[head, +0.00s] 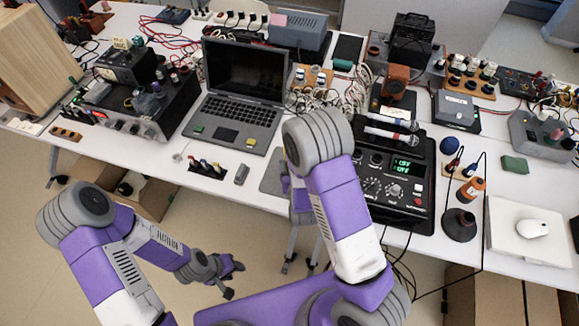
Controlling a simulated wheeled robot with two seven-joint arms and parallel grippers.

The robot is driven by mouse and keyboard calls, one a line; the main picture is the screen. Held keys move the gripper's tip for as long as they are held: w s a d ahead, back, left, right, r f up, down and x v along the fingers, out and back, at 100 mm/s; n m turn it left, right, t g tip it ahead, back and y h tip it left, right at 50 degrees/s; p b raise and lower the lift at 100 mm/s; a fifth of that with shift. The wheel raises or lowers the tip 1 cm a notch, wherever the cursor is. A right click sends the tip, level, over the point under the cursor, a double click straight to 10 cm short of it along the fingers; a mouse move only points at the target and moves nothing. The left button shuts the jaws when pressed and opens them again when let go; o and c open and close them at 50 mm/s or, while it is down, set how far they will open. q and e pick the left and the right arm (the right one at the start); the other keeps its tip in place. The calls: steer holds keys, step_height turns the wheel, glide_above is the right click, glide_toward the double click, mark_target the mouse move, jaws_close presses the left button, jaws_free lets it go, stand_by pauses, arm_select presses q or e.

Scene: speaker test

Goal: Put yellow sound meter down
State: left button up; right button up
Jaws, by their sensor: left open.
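I cannot make out a yellow sound meter anywhere in the head view. My left gripper (234,279) hangs below the table's front edge, over the floor, with its fingers apart. Nothing shows between them.
A white table (215,187) is crowded with gear. An open laptop (235,120) stands left of centre, and a black mixer with a green display (405,163) stands right of it.

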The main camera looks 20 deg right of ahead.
steer(key=a+r+m+h, duration=0.1)
steer(key=a+r+m+g+h, duration=0.1)
steer(key=h, duration=0.1)
steer(key=shift+s+a+m+b, duration=0.1)
steer(key=shift+a+m+b, duration=0.2)
steer(key=shift+m, duration=0.1)
steer(key=shift+m+g+h, duration=0.5)
steer(key=shift+m+h, duration=0.3)
steer(key=shift+h, duration=0.1)
steer(key=f+b, duration=0.1)
steer(key=f, duration=0.2)
steer(key=a+f+b, duration=0.1)
steer(key=f, duration=0.2)
steer(key=f+b, duration=0.2)
steer(key=f, duration=0.1)
steer(key=shift+s+a, duration=0.25)
steer(key=shift+s, duration=0.05)
steer(key=shift+f, duration=0.25)
steer(key=o, duration=1.2)
